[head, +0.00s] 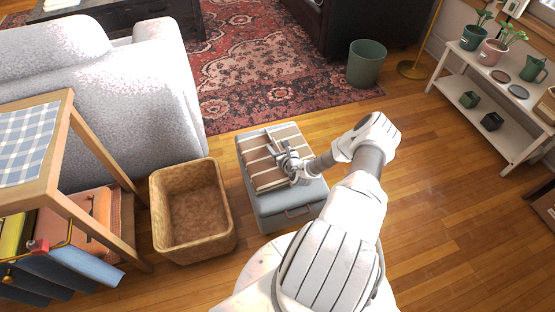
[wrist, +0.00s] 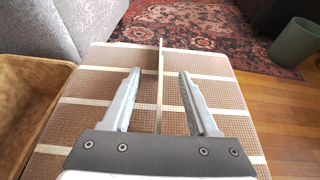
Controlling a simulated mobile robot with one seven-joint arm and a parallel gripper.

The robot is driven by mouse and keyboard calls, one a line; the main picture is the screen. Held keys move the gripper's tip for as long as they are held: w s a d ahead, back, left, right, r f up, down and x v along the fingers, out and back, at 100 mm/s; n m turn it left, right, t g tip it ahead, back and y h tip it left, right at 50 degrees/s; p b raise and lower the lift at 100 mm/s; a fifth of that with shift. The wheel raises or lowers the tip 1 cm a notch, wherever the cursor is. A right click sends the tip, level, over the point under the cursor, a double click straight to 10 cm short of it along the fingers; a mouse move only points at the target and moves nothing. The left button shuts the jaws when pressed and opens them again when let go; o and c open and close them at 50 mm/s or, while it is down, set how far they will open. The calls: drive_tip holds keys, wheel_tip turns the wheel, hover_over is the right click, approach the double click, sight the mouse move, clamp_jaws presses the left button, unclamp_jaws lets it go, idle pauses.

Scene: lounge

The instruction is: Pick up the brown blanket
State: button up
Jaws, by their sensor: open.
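The brown blanket (head: 262,168) has pale stripes and lies folded on top of a grey box-like ottoman (head: 294,214) in the head view. It also fills the middle of the wrist view (wrist: 84,120). A raised edge or fold of it stands up between my fingers in the wrist view. My gripper (head: 277,148) is over the blanket; its two fingers (wrist: 160,92) are apart, one on each side of that raised edge. I cannot tell whether either finger touches the blanket.
An empty wicker basket (head: 183,249) stands just left of the ottoman. A light grey sofa (head: 110,95) is behind the basket. A green bin (head: 366,64) stands near the rug (head: 245,60). A white plant shelf (head: 470,90) is at the right. Wooden floor (head: 450,220) is clear at right.

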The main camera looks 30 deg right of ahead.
drive_tip(key=shift+b+x, duration=0.3)
drive_tip(key=shift+x, duration=0.9)
clamp_jaws()
idle(0.5)
